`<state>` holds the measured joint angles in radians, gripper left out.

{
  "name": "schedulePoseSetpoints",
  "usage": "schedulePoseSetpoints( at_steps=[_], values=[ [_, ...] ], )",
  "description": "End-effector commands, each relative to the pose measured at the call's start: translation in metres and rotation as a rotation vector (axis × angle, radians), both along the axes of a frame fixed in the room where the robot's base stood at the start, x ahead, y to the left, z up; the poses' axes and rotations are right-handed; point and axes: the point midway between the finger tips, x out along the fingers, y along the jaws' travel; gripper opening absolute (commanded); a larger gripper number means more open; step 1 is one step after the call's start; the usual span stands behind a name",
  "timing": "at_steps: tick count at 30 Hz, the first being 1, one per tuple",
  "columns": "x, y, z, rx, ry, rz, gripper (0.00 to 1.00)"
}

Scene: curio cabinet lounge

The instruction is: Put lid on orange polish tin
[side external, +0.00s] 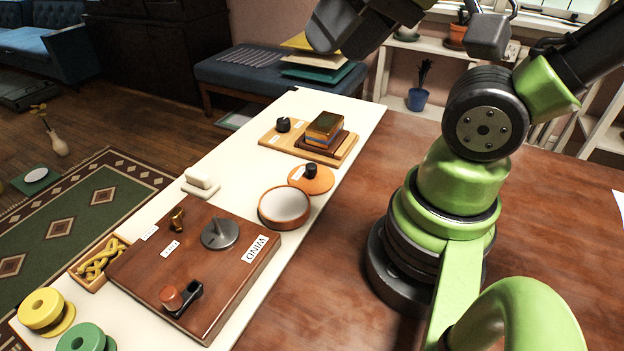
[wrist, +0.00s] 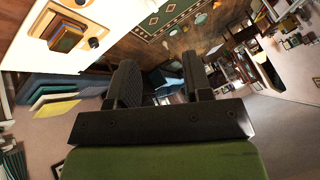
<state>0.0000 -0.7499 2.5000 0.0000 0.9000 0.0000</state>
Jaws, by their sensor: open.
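The orange polish tin (side external: 284,208) stands without its lid on the cream runner, its pale inside facing up. Its lid (side external: 316,182), a flat orange disc with a black knob and a small white label, lies just beyond the tin, towards the back. The lid's near edge is very close to the tin; I cannot tell if they touch. My gripper (wrist: 160,82) is open in the wrist view, with nothing between its fingers. It is raised well away from the tin and lid, and I cannot make out either of them in the wrist view.
A brown board (side external: 222,262) labelled WIND, with a crank and metal parts, is in front of the tin. A wooden tray (side external: 272,137) with a stacked box (side external: 324,129) and black knob is behind the lid. A white block (side external: 200,180) sits left. Bare brown table lies right.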

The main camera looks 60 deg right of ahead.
Motion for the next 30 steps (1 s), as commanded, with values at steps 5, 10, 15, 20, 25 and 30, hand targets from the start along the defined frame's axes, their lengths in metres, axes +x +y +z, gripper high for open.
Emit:
schedulePoseSetpoints(
  at_steps=[5, 10, 15, 20, 25, 30],
  values=[
    [0.0, 0.0, 0.0, 0.0, 0.0, 0.0, 0.46],
    [0.0, 0.0, 0.0, 0.0, 0.0, 0.0, 0.46],
    [0.0, 0.0, 0.0, 0.0, 0.0, 0.0, 0.48],
    [0.0, 0.0, 0.0, 0.0, 0.0, 0.0, 0.55],
    [0.001, -0.001, 0.0, -0.004, 0.004, 0.001, 0.55],
    [0.02, -0.011, -0.009, -0.061, 0.069, 0.008, 0.55]
  ],
)
